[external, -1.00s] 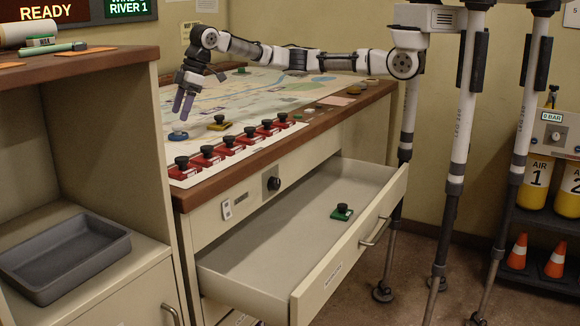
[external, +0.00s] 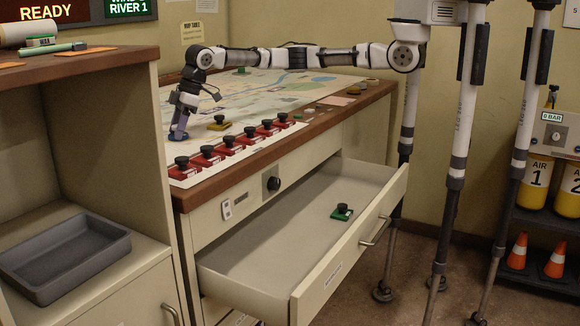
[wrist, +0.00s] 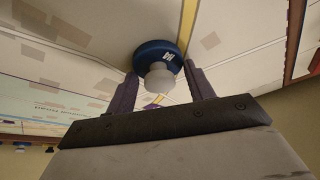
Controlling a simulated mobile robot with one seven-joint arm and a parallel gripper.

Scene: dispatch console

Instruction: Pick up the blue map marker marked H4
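The blue map marker (wrist: 150,50) is a round blue disc with a pale grey knob (wrist: 160,77) and a small white label, too small to read surely. It stands on the map. In the external view it is mostly hidden behind the fingers at the map's left front. My gripper (wrist: 161,72) is open, with one finger on each side of the knob; gaps show between the fingers and the knob. In the external view my gripper (external: 179,132) points down at the map beside the row of red markers.
Several red markers with black knobs (external: 207,154) line the table's front edge. A yellow marker (external: 219,123) stands just right of my gripper. A drawer (external: 290,235) is open below, with a green marker (external: 342,212) in it.

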